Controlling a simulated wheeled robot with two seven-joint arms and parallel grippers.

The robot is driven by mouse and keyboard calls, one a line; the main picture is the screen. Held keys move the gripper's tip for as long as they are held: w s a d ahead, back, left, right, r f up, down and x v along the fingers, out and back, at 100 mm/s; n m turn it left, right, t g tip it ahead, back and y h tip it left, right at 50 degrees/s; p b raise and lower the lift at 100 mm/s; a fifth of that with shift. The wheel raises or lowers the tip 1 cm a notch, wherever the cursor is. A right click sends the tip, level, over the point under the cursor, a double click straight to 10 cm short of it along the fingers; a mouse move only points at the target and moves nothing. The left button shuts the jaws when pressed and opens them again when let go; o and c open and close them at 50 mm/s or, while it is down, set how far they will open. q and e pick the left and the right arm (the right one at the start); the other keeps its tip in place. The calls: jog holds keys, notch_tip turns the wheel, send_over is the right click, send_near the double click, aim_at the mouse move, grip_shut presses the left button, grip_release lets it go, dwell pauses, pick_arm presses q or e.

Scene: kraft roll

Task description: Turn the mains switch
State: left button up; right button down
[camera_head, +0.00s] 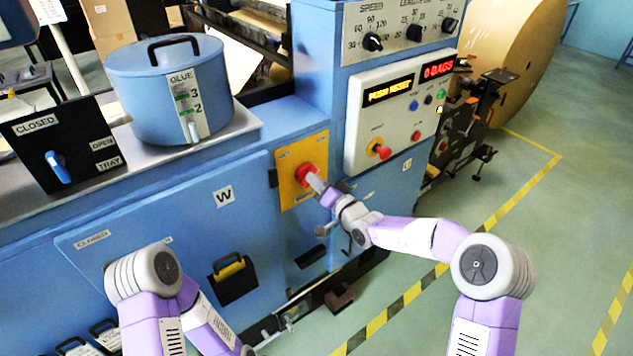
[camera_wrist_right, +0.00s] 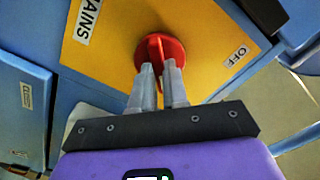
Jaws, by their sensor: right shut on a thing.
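The mains switch (camera_head: 306,173) is a red round knob on a yellow plate (camera_head: 288,187) on the blue machine front. In the right wrist view the red knob (camera_wrist_right: 160,50) has a raised grip bar, and the yellow plate (camera_wrist_right: 100,65) carries the labels "MAINS" and "OFF". My right gripper (camera_head: 315,181) reaches the knob from the front; in the right wrist view its two fingers (camera_wrist_right: 159,73) are shut on the knob's bar. The fingertips hide part of the bar. My left arm shows at the lower left, but its gripper is not visible.
A white control panel (camera_head: 368,145) with a lit "PUSH RESET" display and buttons sits right of the plate. A blue glue pot (camera_head: 150,85) and a black panel with a blue lever (camera_head: 58,167) stand at the left. Green floor with striped tape (camera_head: 495,215) lies open at the right.

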jog(key=shift+f, duration=0.15)
jog(key=c, duration=1.1)
grip_release()
jog(key=shift+c, duration=0.2)
jog(key=v, duration=0.7)
jog(key=shift+s+p, duration=0.25)
jog(key=shift+p, duration=0.05)
jog(key=shift+d, duration=0.15)
